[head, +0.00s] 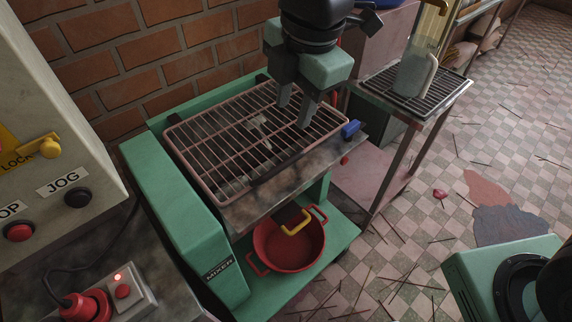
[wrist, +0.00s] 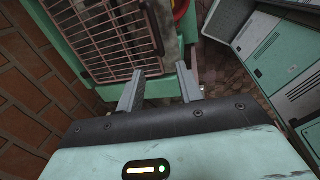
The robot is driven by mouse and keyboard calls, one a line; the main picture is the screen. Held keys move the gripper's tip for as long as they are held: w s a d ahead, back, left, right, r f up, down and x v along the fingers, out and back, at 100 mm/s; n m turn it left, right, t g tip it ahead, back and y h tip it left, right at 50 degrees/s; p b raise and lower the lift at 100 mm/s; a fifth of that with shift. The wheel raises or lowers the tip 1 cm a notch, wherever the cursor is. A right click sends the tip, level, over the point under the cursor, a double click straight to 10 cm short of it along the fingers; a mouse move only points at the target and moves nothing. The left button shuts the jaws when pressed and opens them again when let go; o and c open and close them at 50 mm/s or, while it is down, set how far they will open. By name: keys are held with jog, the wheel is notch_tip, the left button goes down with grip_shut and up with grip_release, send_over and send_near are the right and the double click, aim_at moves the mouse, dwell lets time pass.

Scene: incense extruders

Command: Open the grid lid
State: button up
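The grid lid (head: 232,150) is a pinkish wire grid lying flat and closed over the open top of the green mixer (head: 183,195). It also shows at the upper left of the wrist view (wrist: 100,35). Something pale and dark bars show beneath its wires. My gripper (head: 293,112) is above the right part of the lid, pointing down, with its two fingers apart and nothing between them. In the wrist view, the fingers (wrist: 160,72) appear near one edge of the lid. Whether the fingertips touch the wires cannot be told.
A blue knob (head: 350,130) sits at the mixer's right corner. A red pot (head: 290,247) stands on the shelf below, near a yellow handle (head: 297,222). A brick wall (head: 150,55) is close behind. A side stand (head: 425,95) is at right. The control panel (head: 50,130) is at left.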

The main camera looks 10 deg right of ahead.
jog(key=b, duration=0.1)
send_near(279, 166)
jog(key=shift+n, duration=0.3)
jog(key=f, duration=0.5)
jog(key=w+f, duration=0.1)
jog(key=f, duration=0.2)
jog(key=shift+w+a, duration=0.1)
jog(key=shift+a, duration=0.3)
grip_shut()
